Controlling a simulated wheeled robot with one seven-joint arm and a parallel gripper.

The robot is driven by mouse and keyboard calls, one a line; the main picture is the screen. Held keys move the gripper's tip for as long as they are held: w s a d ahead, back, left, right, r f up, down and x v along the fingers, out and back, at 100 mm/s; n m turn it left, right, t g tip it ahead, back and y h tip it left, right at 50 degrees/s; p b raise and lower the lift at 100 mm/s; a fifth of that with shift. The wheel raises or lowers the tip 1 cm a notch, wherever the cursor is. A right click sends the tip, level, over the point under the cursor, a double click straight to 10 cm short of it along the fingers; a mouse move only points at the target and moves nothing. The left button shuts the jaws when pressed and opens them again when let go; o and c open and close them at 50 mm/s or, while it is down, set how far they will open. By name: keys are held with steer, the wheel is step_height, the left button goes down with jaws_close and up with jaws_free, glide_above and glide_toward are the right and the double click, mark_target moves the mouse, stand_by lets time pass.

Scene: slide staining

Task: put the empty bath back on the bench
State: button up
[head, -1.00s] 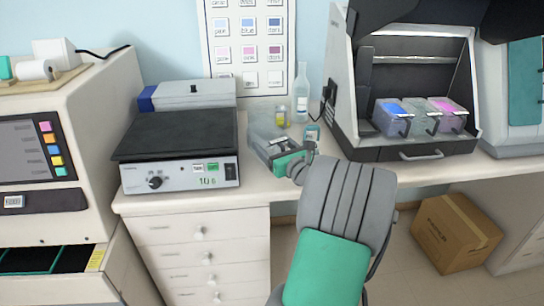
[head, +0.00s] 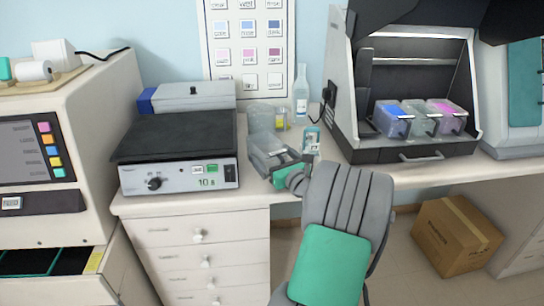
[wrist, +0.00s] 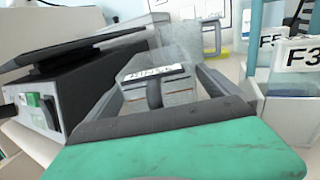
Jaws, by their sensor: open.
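The empty bath (head: 261,118) is a clear, colourless tub on the bench, just right of the black-topped heating unit. It looks upright. My gripper (head: 272,150) is in front of it, low over the bench, with its jaws open. In the wrist view the bath (wrist: 182,48) shows faintly beyond the two grey fingers of my gripper (wrist: 160,82). A white label and a dark upright piece, possibly the bath's handle, show between the fingers. My gripper hides the lower front of the bath in the head view. I cannot tell whether the fingers touch it.
The bench (head: 256,187) has a narrow clear strip in front. The heating unit (head: 178,150) stands close on the left. Blue, clear and pink baths stand in the hood (head: 400,150).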

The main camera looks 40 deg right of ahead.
steer(key=shift+r, duration=0.2)
steer(key=v, duration=1.1)
steer(key=shift+s, duration=0.4)
steer(key=shift+s+a, duration=0.1)
